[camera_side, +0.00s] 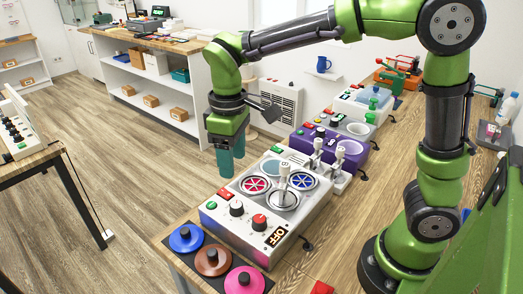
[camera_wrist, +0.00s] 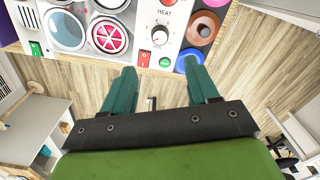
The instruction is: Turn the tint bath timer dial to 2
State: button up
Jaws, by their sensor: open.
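A white machine (camera_side: 255,236) with round wells stands on the wooden bench in the side view. The wrist view shows a dial labelled HEAT (camera_wrist: 160,36) near the top edge. No label reading timer or tint bath is legible, so I cannot tell which knob is the timer dial. My gripper (camera_side: 231,166) points down beside the machine's left end, above and apart from it. Its teal fingers are open and empty in the wrist view (camera_wrist: 159,70).
Blue (camera_side: 186,237), brown (camera_side: 213,261) and pink (camera_side: 244,281) round pieces lie at the bench's front. A purple machine (camera_side: 352,161) with levers stands behind the white one, with another white machine (camera_side: 345,104) beyond. A lever (camera_side: 284,183) rises from the front machine.

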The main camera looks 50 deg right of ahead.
aim_at(236, 205)
notch_tip(236, 205, down, 12)
jog(key=shift+f, duration=0.25)
jog(key=c, duration=1)
jog(key=shift+c, duration=0.2)
jog(key=shift+m, duration=0.4)
jog(key=m, duration=0.4)
jog(key=shift+m, duration=0.3)
jog(key=m, duration=0.4)
jog(key=shift+m, duration=0.3)
